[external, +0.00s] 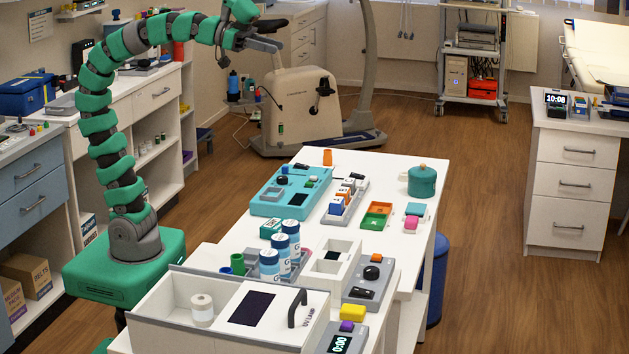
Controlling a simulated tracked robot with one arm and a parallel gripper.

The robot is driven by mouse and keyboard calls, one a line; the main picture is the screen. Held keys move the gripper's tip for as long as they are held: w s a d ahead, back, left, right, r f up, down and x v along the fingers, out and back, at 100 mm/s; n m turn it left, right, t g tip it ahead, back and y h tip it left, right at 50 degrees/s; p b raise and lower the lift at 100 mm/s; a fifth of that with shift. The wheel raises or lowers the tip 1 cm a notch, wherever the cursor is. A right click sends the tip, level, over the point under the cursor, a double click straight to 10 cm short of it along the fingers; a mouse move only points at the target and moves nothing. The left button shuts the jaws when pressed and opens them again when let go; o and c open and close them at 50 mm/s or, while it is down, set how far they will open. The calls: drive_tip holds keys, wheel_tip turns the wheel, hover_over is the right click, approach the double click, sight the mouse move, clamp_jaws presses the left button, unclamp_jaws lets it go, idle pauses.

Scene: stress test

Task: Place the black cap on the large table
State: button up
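The large table (395,172) is the long white one in the middle. I cannot tell for sure which thing is the black cap. Small dark candidates are a piece (301,166) at the table's far end near an orange cylinder (327,157), a dark round piece (283,181) on the teal tray, and a black knob-like piece (371,272) on a grey box. My gripper (272,44) is raised high at upper centre, its fingers pointing right, well away from the table. It is too small to tell whether its fingers are apart or hold anything.
The table is crowded: a teal tray (262,205), blue-and-white cans (269,265), a white divided box (348,262) and a teal pot (422,181). A white bin (160,324) stands at the front. An exercise bike (300,110) is behind. Bare white surface shows around the pot.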

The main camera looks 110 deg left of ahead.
drive_tip(key=d+f+m+g+h+p, duration=0.1)
drive_tip(key=d+f+g+h, duration=0.1)
drive_tip(key=d+f, duration=0.8)
drive_tip(key=d+f+m+g+h+p, duration=0.1)
drive_tip(key=d+f+m+g+h, duration=0.1)
drive_tip(key=d+f, duration=0.75)
drive_tip(key=s+d+f+m+g+p, duration=0.2)
drive_tip(key=s+d+f+g, duration=0.1)
drive_tip(key=s+d+f, duration=1.05)
drive_tip(key=x, duration=0.3)
drive_tip(key=d+b+x, duration=0.1)
drive_tip(key=x, duration=0.6)
drive_tip(key=shift+d+r, duration=0.2)
drive_tip(key=shift+d, duration=0.15)
drive_tip(key=shift+f+b+x, duration=0.2)
drive_tip(key=shift+b+x, duration=0.7)
drive_tip(key=shift+x, duration=1.75)
drive_tip(key=shift+s+a, duration=0.15)
